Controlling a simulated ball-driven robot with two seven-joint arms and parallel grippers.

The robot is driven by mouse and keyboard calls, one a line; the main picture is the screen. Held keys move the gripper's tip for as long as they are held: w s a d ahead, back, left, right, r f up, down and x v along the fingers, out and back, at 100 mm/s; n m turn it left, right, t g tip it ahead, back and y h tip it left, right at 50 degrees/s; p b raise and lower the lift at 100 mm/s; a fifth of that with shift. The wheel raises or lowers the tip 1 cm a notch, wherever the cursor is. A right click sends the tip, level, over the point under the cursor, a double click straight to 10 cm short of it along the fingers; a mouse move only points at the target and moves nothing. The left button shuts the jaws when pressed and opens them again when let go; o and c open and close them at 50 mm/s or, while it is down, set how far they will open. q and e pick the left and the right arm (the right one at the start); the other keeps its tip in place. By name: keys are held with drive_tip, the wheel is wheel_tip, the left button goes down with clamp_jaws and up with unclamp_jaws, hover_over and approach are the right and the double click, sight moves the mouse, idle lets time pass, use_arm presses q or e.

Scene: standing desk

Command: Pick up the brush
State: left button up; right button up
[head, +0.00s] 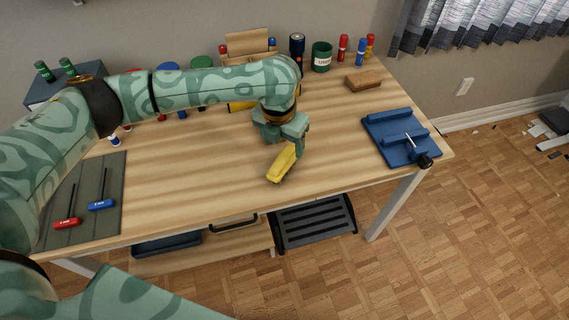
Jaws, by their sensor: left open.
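The yellow brush (283,166) lies on the wooden desk (215,165), near the middle of its front half, set at a slant. A darker edge shows along its lower side. My left gripper (287,139) is open and points down at the far end of the brush, with its fingers close around or just above that end. I cannot tell whether they touch it. My right gripper is not in view.
A blue tray-like fixture (398,139) sits at the right edge. A brown block (364,80), green cup (321,57) and several markers stand at the back. Desk around the brush is clear.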

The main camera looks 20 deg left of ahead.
sight(284, 155)
use_arm(q)
wheel_tip(284, 155, down, 6)
drive_tip(key=b, duration=0.3)
drive_tip(key=shift+w+f, duration=0.1)
drive_tip(key=c, duration=1.2)
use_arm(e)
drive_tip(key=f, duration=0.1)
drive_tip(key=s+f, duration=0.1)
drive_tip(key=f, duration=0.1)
use_arm(q)
drive_tip(key=shift+r, duration=0.2)
